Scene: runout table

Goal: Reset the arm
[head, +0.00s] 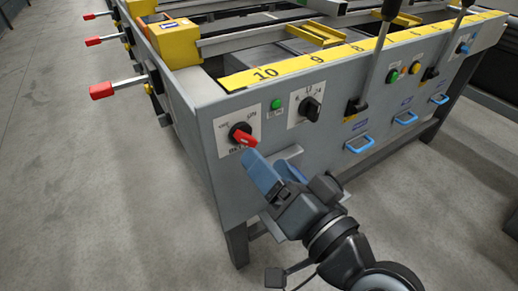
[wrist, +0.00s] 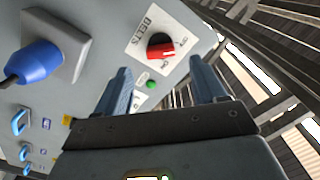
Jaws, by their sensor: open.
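My gripper (head: 262,172) is in front of the runout table's grey front panel (head: 205,125), just below and right of the red-and-black rotary switch (head: 242,134). In the wrist view its two blue fingers (wrist: 162,72) stand apart with nothing between them. The switch, on a white plate lettered BELTS, shows beyond the fingertips in the wrist view (wrist: 160,47). Its red handle points to the lower right in the head view. The fingers look clear of the switch, though the exact gap is hard to tell.
Right of the switch are a green button (head: 277,105), a black selector knob (head: 310,107), upright levers (head: 375,65) and blue handles (head: 360,144). A blue plug (wrist: 33,62) sticks out from the panel. Red-tipped handles (head: 102,91) jut left. Floor is clear at left.

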